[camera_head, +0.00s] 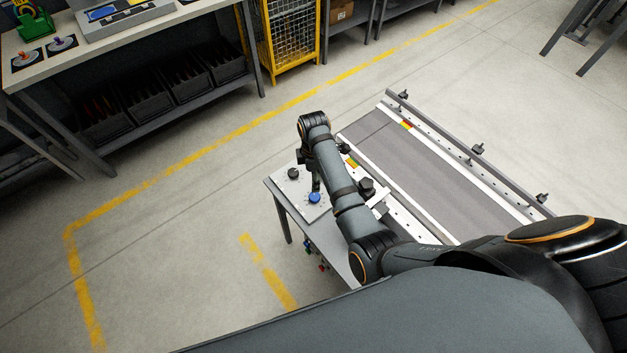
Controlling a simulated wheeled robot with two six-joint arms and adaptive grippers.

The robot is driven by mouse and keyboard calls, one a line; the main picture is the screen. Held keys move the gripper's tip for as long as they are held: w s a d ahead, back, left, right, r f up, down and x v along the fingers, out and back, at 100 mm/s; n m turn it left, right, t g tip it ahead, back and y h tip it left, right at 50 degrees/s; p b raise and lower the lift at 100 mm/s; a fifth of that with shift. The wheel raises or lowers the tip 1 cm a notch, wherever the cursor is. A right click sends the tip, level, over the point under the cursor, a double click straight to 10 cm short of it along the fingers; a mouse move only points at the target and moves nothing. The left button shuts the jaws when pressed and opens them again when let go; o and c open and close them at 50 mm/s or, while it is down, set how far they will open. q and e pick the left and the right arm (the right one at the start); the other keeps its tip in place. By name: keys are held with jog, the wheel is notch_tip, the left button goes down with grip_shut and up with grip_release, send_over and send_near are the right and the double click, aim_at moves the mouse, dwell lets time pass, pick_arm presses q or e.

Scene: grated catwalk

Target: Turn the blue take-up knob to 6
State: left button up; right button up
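My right arm comes in from the right and bends down over the panel. My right gripper (316,186) points down right at the knob's far side. I cannot tell whether it touches the knob or how far its fingers are apart. My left gripper is out of view.
A black knob (293,173) is on the same panel, up and left of the blue one. The conveyor (425,165) with its side rail runs to the right of the panel. A workbench (120,45) and a yellow mesh cage (290,40) stand behind. The floor at left is clear.

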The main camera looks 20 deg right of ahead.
aim_at(315, 196)
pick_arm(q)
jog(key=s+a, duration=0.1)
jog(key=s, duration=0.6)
pick_arm(e)
jog(key=f, duration=0.1)
jog(key=s+f, duration=0.1)
jog(key=f, duration=0.1)
jog(key=shift+s+f, duration=0.25)
jog(key=f, duration=0.4)
jog(key=w+f, duration=0.1)
jog(key=f, duration=0.1)
jog(key=shift+d+f, duration=0.1)
jog(key=shift+s+f, duration=0.15)
jog(key=shift+c, duration=2.3)
jog(key=c, duration=0.7)
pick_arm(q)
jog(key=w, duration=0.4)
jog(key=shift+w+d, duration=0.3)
